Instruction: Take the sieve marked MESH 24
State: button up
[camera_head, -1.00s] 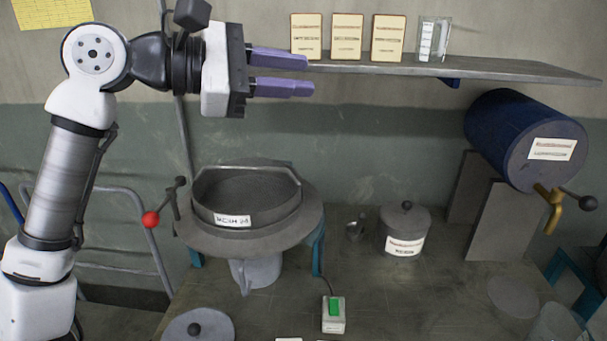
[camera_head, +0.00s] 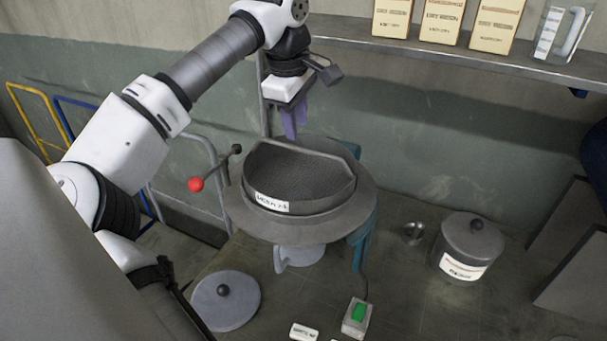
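The sieve (camera_head: 298,176) is a round grey pan with a mesh floor, a raised rim and a bar-like handle on its edge. A white label on its front reads roughly MESH 24. It sits on a round grey stand (camera_head: 350,217) with teal legs. My gripper (camera_head: 290,134) points down at the sieve's far left rim, its purple fingers seen close together from this side. Whether it touches the rim or is open, I cannot tell.
A lever with a red ball (camera_head: 196,184) stands left of the sieve. A grey lid (camera_head: 226,300), a green switch box (camera_head: 357,316), a small metal cup (camera_head: 414,233) and a labelled lidded pot (camera_head: 468,246) are around it. A shelf (camera_head: 420,52) with cards runs above right.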

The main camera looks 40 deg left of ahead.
aim_at(304, 150)
jog(key=f+b, duration=0.1)
jog(key=f, duration=0.1)
jog(key=w+f+b, duration=0.1)
jog(key=f+b, duration=0.1)
jog(key=f, duration=0.1)
jog(key=w+f+b, duration=0.1)
jog(key=f, duration=0.2)
jog(key=shift+w+f+b, duration=0.1)
jog(key=shift+f+b, duration=0.05)
jog(key=shift+b, duration=0.15)
jog(key=shift+c, duration=0.2)
grip_shut()
